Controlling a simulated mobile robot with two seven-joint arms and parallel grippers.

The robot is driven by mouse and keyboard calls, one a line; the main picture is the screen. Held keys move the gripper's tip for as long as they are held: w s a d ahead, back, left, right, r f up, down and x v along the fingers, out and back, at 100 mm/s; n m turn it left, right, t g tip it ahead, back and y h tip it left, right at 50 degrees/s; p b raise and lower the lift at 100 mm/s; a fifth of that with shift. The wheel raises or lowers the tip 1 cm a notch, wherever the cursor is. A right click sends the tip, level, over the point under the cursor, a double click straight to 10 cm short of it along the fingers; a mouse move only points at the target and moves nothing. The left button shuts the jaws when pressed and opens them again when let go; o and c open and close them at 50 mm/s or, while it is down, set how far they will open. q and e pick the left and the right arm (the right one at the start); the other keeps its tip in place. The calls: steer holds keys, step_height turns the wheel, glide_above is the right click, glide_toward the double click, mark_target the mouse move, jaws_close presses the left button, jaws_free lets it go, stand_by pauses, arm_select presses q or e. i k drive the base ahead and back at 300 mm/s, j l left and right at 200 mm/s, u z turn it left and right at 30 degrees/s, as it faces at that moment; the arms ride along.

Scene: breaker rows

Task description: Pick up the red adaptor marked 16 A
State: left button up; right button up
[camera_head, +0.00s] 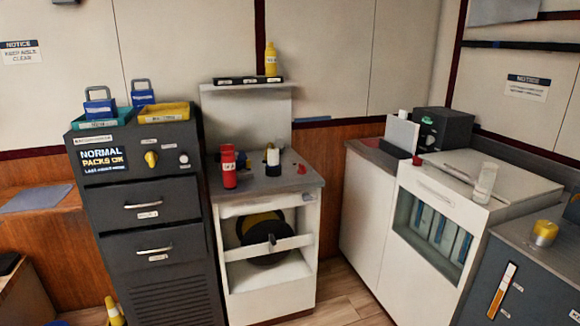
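A small red patch lies at the right of the same top, unclear in shape. Neither of my grippers is in view.
A dark drawer cabinet (147,227) stands close on the left, with blue padlock-like packs (100,105) and a yellow tray (163,113) on top. A shelf (240,87) with a yellow bottle (271,59) rises behind the red cylinder. Floor shows between the cabinets.

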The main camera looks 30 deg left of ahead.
mark_target(227, 162)
steer(key=u, duration=0.25)
steer(key=i+u, duration=0.3)
steer(key=u, duration=0.2)
steer(key=i+l+u, duration=0.15)
steer(key=i+u, duration=0.15)
steer(key=u, duration=0.15)
steer(key=i+l+u, duration=0.35)
steer(key=i+l, duration=0.6)
steer(key=i+l+u, duration=0.1)
steer(key=i+l, duration=0.15)
steer(key=l, duration=0.15)
